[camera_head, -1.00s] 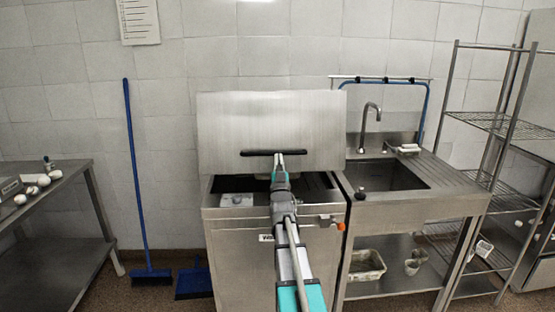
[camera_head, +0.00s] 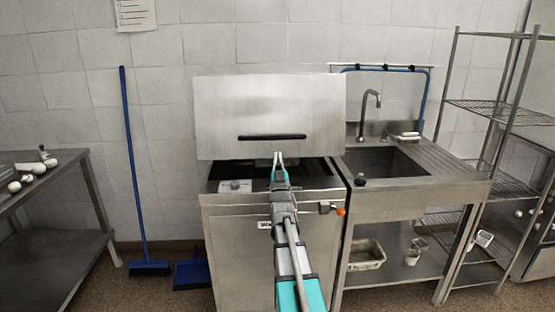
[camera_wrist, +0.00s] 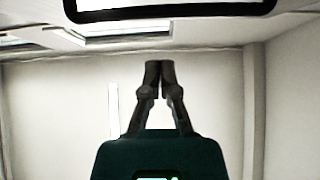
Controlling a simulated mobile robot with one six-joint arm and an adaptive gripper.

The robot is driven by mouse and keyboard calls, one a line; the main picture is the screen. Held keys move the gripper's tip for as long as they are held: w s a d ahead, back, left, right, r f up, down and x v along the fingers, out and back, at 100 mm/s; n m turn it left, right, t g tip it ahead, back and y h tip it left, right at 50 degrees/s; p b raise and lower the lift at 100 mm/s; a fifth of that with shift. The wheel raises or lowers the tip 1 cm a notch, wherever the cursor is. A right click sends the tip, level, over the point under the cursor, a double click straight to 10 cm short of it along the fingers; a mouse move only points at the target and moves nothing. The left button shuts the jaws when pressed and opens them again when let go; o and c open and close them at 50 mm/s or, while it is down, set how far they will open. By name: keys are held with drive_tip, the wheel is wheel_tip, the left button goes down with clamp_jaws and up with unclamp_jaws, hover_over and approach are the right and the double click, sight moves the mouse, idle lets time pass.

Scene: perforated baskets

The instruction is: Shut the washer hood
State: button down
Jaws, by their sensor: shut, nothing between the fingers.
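The washer hood (camera_head: 225,110) is a flat steel panel standing raised at the back of the steel washer (camera_head: 240,250). Its long black handle (camera_head: 272,137) runs across the lower part of the panel. The washer's dark opening shows below the hood. My gripper (camera_head: 278,155) is in front of the hood, just below the handle in the picture, with its fingers together and empty. In the wrist view my gripper (camera_wrist: 160,64) points up the picture with its fingertips meeting. The handle (camera_wrist: 170,13) crosses the top edge there, apart from the fingertips.
A sink unit (camera_head: 410,185) with a tap adjoins the washer on the right, with a wire rack (camera_head: 500,107) beyond. A steel table (camera_head: 60,232) is at the left. A blue broom (camera_head: 130,150) leans on the wall.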

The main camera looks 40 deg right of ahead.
drive_tip(key=shift+r, duration=0.1)
drive_tip(key=g+y+p, duration=0.2)
drive_tip(key=g+p, duration=0.1)
drive_tip(key=p, duration=2.7)
approach(261, 84)
wheel_tip(261, 84, up, 7)
drive_tip(key=shift+w+d+r+p, duration=0.3)
drive_tip(key=shift+r+p, duration=0.35)
drive_tip(key=shift+p, duration=0.15)
drive_tip(key=shift+w, duration=0.15)
drive_tip(key=p+x, duration=0.4)
drive_tip(key=x, duration=0.6)
drive_tip(key=shift+d+r, duration=0.1)
drive_tip(key=shift+d, duration=0.05)
drive_tip(key=shift+s+f+b, duration=0.2)
drive_tip(key=shift+f+b, duration=0.2)
drive_tip(key=shift+f, duration=0.2)
drive_tip(key=shift+s+a+f+b, duration=0.15)
drive_tip(key=shift+a+f+b, duration=0.1)
drive_tip(key=shift+f+b, duration=0.5)
drive_tip(key=shift+s+a+f+b, duration=0.15)
drive_tip(key=shift+a+f+b, duration=0.05)
drive_tip(key=shift+f+b, duration=0.55)
